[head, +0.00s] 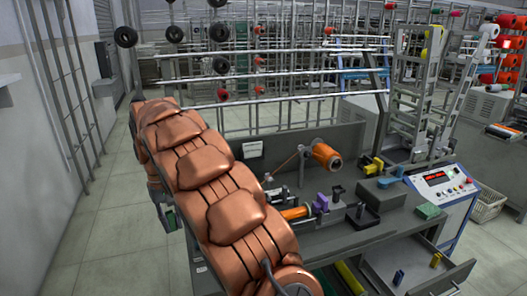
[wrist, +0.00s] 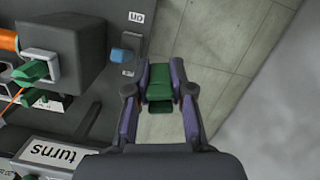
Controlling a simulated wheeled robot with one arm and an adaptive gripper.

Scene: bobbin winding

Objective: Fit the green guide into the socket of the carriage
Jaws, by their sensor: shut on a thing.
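My gripper (wrist: 161,72) is shut on a green piece, the green guide (wrist: 160,88), in the middle of the wrist view. The guide sits between the two fingertips, above the floor beyond the bench edge. At the left of the wrist view, a dark block (wrist: 85,38) carries another green part (wrist: 36,70) in a pale-rimmed opening, with an orange thread near it. I cannot tell whether this block is the carriage, and no empty socket is clear. The gripper is apart from the block. In the head view my arm hides part of the bench.
The bench (head: 345,240) holds an orange spool (head: 326,156), a purple part (head: 322,203), a dark tray (head: 362,218), a green block (head: 428,211) and a control panel (head: 445,187). An open drawer (head: 385,262) juts out in front. Floor left of the bench is clear.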

